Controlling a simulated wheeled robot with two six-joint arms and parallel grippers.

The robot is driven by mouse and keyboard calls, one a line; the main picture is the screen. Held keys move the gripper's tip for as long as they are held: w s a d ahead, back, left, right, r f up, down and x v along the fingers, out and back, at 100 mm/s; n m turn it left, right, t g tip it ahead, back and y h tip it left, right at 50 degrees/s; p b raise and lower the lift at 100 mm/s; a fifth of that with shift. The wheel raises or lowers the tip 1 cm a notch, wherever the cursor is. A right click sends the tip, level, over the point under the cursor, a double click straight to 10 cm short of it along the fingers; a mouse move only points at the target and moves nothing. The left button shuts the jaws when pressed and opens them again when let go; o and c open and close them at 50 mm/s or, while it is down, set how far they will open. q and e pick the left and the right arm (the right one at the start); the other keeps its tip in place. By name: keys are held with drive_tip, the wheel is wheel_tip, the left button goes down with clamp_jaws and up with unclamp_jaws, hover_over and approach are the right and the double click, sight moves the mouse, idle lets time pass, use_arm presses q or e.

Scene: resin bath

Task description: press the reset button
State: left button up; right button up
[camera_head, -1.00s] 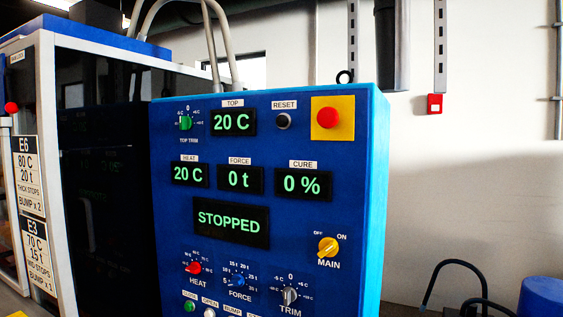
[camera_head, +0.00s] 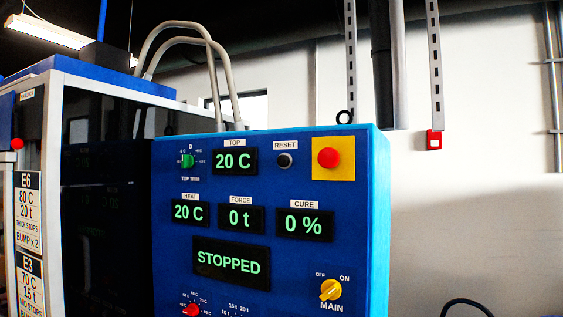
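The reset button (camera_head: 284,160) is a small round black button under a white RESET label on the blue control panel (camera_head: 170,240). It sits between the TOP display (camera_head: 236,161), which reads 20 C, and a red emergency stop button (camera_head: 328,157) on a yellow plate. The status display (camera_head: 231,264) reads STOPPED. Nothing covers the reset button. Neither of my grippers is in the view.
The panel also carries a green top trim knob (camera_head: 187,161) and a yellow main switch (camera_head: 331,290). A press cabinet with dark glass (camera_head: 105,200) stands at the left. The space in front of the panel looks clear.

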use_arm(q)
clamp_jaws()
idle(1.3)
